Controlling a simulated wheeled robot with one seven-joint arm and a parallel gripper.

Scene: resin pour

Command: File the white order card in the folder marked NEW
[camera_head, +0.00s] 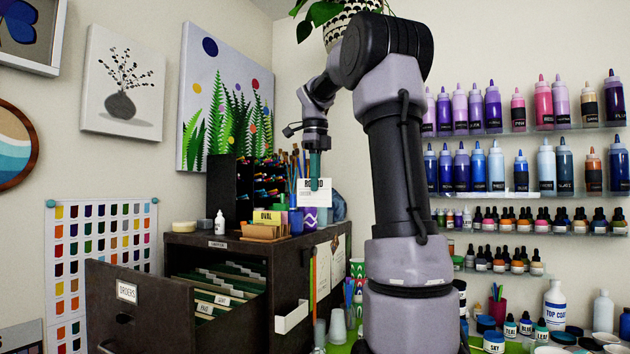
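A white card (325,199) with dark lettering, partly covered by my gripper, shows above the right part of the dark cabinet's top. My gripper (314,184) points down with its teal fingers right in front of this card in the picture. I cannot tell whether the fingers are open or shut, or whether they touch the card. The drawer (146,309) labelled ORDERS is pulled out at the lower left. It holds several green hanging folders (235,283) with white tabs.
A yellow card (267,216) marked OVAL stands in a wooden holder on the cabinet (285,258). A white glue bottle (220,223), a patterned purple cup and a dark pen rack (228,185) stand nearby. Shelves of bottles line the right wall. The space above the drawer is clear.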

